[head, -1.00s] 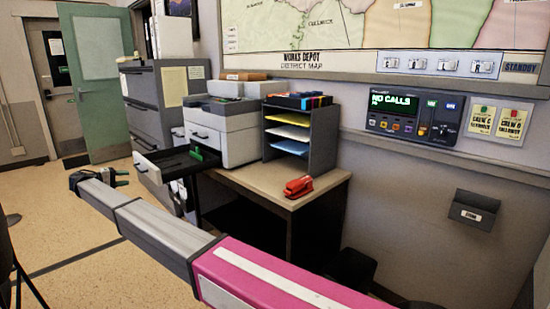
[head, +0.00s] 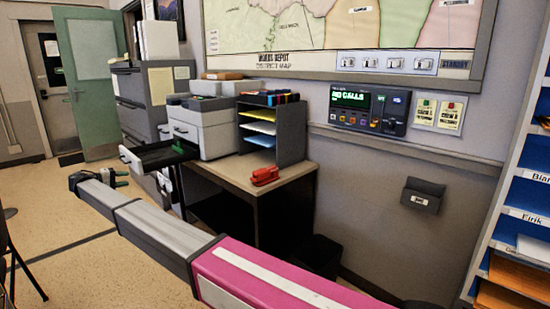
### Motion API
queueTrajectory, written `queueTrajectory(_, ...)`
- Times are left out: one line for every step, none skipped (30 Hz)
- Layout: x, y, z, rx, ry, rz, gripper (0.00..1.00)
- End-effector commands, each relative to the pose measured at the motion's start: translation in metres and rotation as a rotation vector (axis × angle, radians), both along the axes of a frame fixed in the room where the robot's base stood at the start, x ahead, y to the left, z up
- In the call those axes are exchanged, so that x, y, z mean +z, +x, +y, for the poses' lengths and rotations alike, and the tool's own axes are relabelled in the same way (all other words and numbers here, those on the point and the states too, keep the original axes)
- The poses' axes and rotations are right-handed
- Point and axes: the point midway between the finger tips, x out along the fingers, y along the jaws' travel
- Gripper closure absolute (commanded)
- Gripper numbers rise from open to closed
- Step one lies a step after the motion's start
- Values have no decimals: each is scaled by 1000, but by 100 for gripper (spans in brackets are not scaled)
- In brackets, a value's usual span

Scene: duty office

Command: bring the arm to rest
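My arm stretches from the bottom right toward the left in the head view, a pink section near me and grey sections farther out. My gripper (head: 118,178) is at its far end, left of the desk and in front of the open printer drawer (head: 165,153) in the picture. Its dark fingers look small and appear slightly apart. Nothing is seen between them.
A desk (head: 240,173) carries a printer (head: 205,125), a paper sorter (head: 272,132) and a red stapler (head: 265,176). A shelf unit (head: 515,200) stands at the right edge. A chair shows at the left edge. The floor (head: 60,220) at left is mostly clear.

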Motion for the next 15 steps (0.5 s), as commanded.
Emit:
queueTrajectory(-3,3,-10,-4,3,7,63)
queueTrajectory(-5,4,-13,-5,5,11,63)
queueTrajectory(-6,6,-18,-8,7,15,63)
queueTrajectory(-8,7,-22,-10,9,19,63)
queueTrajectory(-10,9,-27,-12,12,24,63)
queueTrajectory(-12,11,-34,-15,14,30,63)
queueTrajectory(-14,13,-38,-17,17,35,63)
queueTrajectory(-16,14,-43,-19,20,40,63)
queueTrajectory(-19,16,-52,-22,24,48,63)
queueTrajectory(-21,18,-58,-25,27,53,63)
queueTrajectory(-24,20,-64,-27,30,59,63)
queueTrajectory(-28,23,-74,-33,36,70,63)
queueTrajectory(-31,25,-82,-37,40,77,63)
queueTrajectory(-34,27,-90,-40,43,84,63)
queueTrajectory(-39,29,-102,-46,51,96,63)
